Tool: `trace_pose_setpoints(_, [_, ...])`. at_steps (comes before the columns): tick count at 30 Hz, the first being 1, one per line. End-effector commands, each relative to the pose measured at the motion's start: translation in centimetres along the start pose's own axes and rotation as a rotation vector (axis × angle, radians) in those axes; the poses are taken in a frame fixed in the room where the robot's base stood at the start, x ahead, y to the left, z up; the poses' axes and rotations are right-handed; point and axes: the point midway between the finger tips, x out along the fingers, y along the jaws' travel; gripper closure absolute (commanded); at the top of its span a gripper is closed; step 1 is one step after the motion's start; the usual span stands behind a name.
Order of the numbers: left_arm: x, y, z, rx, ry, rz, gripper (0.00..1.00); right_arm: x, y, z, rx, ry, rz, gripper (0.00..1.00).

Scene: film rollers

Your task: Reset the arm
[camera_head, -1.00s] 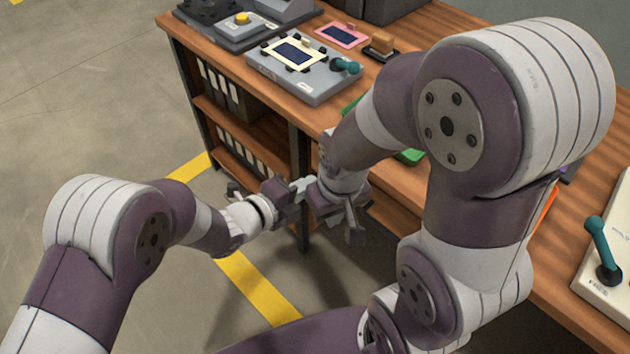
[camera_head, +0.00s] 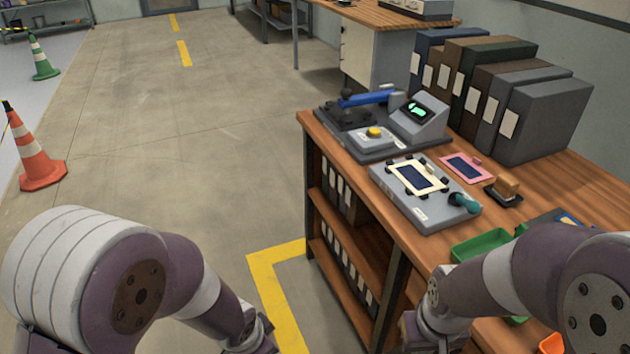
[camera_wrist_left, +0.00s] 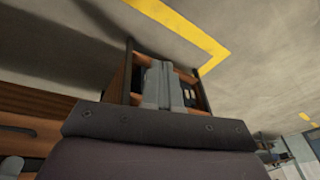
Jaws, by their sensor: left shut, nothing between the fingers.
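My left arm (camera_head: 150,275) comes in at the lower left of the head view, over the floor beside the bench; its gripper is cut off by the bottom edge there. In the left wrist view my left gripper (camera_wrist_left: 162,85) has its two grey fingers together, with nothing between them, and the bench's shelves show behind it. My right arm (camera_head: 520,285) reaches in at the lower right, in front of the wooden bench (camera_head: 335,150). The right gripper is below the picture's edge and hidden.
On the bench stand a grey fixture (camera_head: 425,205) with a framed film, a grey device (camera_head: 420,120), a pink frame (camera_head: 466,167), a green tray (camera_head: 480,245) and several binders (camera_head: 540,120). An orange cone (camera_head: 35,155) stands far left. The floor between is clear.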

Motion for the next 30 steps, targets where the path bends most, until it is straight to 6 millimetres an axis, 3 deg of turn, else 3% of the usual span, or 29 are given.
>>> trace_pose_setpoints(1, [-1.6, -0.6, 2.0, -0.183, -0.077, 0.006, 1.0, 0.0, 0.0, 0.0, 0.0, 0.0, 0.0, 1.0])
trace_pose_setpoints(4, [-4.7, -0.8, 5.5, -0.514, -0.202, 0.026, 1.0, 0.0, 0.0, 0.0, 0.0, 0.0, 0.0, 1.0])
trace_pose_setpoints(7, [-7.1, -1.8, 6.7, -0.704, -0.207, 0.028, 1.0, 0.0, 0.0, 0.0, 0.0, 0.0, 0.0, 1.0])
trace_pose_setpoints(9, [-8.5, -4.4, 6.9, -0.796, -0.162, -0.007, 1.0, -0.4, 0.0, 0.0, 0.0, -0.001, 0.0, 1.0])
trace_pose_setpoints(10, [-11.1, -4.4, 6.1, -0.779, -0.165, -0.002, 1.0, -3.1, 0.0, -0.3, 0.0, -0.002, 0.0, 1.0])
trace_pose_setpoints(14, [-15.7, -5.0, 4.8, -0.769, -0.165, -0.001, 1.0, -8.1, 0.0, -1.0, 0.0, 0.001, 0.0, 1.0])
trace_pose_setpoints(24, [-29.9, -7.0, 1.4, -0.764, -0.163, -0.002, 1.0, -22.6, -0.1, -2.7, 0.0, 0.001, 0.0, 1.0])
trace_pose_setpoints(27, [-31.7, -7.2, 0.9, -0.763, -0.163, -0.002, 1.0, -24.6, -0.1, -2.9, 0.0, 0.001, 0.0, 1.0])
trace_pose_setpoints(30, [-31.9, -7.3, 0.9, -0.763, -0.163, -0.002, 1.0, -24.8, -0.1, -2.9, 0.0, 0.0, 0.0, 1.0])
